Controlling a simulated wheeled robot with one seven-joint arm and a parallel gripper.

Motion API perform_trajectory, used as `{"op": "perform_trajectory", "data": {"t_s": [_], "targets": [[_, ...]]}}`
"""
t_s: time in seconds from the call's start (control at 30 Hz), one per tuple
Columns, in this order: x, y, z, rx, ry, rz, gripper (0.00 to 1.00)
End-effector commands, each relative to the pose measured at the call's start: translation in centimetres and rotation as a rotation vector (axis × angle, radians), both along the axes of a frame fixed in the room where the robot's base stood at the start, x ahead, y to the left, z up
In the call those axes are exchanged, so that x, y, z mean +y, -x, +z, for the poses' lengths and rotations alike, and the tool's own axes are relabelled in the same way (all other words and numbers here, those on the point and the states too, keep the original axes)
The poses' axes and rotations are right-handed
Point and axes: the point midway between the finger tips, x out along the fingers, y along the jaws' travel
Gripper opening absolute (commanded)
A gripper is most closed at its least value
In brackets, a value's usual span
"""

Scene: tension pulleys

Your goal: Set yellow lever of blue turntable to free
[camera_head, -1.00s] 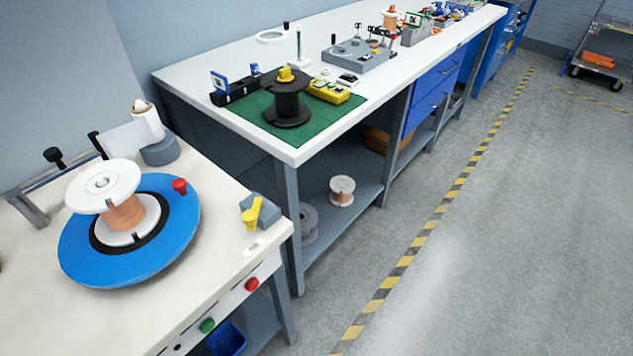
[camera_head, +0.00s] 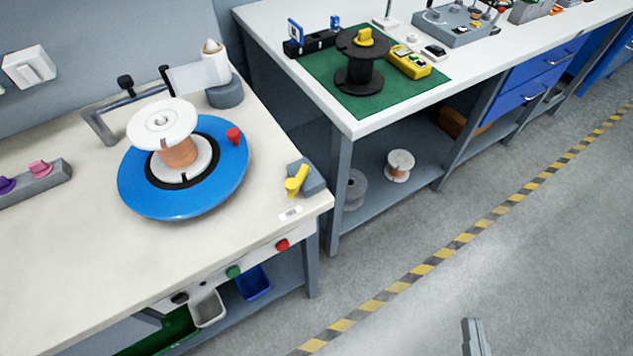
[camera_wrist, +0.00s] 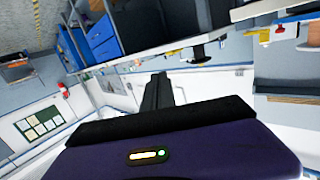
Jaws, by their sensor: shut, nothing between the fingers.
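The yellow lever (camera_head: 297,180) stands on a small grey-blue block (camera_head: 314,181) at the right front corner of the near table. The blue turntable (camera_head: 222,187) lies left of it and bears a white spool (camera_head: 163,127) with copper-coloured wire. A red knob (camera_head: 234,136) sits on the turntable's right side. My gripper (camera_head: 473,338) shows only in part at the bottom edge of the head view, over the floor, well right of and apart from the lever. In the wrist view its dark fingers (camera_wrist: 158,92) are together and hold nothing.
A white-topped table (camera_head: 270,30) stands behind, with a black spool (camera_head: 359,75) on a green mat (camera_head: 345,112). Red (camera_head: 282,244) and green (camera_head: 233,271) buttons are on the near table's front. The floor (camera_head: 420,310) to the right is clear.

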Motion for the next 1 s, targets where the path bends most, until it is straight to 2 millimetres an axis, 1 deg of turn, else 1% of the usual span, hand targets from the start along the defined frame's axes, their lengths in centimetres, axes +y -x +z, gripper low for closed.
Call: {"op": "perform_trajectory", "data": {"t_s": [0.03,0.07,0.13,0.33,0.47,0.5,0.6,0.7,0.77,0.8,0.87,0.9,0.97,1.0], "targets": [[-0.5,-1.4,0.0,-0.008,-0.013,-0.014,0.00],[-0.8,-2.2,-0.4,-0.008,-0.023,-0.022,0.00],[-1.5,-4.3,-1.4,0.002,-0.048,-0.039,0.00],[-3.1,-11.1,-5.2,0.085,-0.123,-0.047,0.00],[-3.3,-15.7,-7.3,0.158,-0.167,-0.003,0.00],[-3.2,-17.2,-7.9,0.181,-0.181,0.019,0.00],[-2.6,-20.7,-8.8,0.236,-0.209,0.097,0.00],[-1.5,-24.2,-8.9,0.280,-0.232,0.207,0.00],[-0.7,-26.0,-8.6,0.300,-0.241,0.289,0.00],[0.0,-27.2,-8.2,0.308,-0.245,0.353,0.00],[1.2,-28.8,-7.3,0.314,-0.246,0.460,0.00],[2.0,-29.6,-6.5,0.311,-0.244,0.541,0.00],[3.4,-30.5,-4.9,0.293,-0.236,0.678,0.00],[4.4,-30.7,-3.7,0.272,-0.225,0.777,0.00]]}}
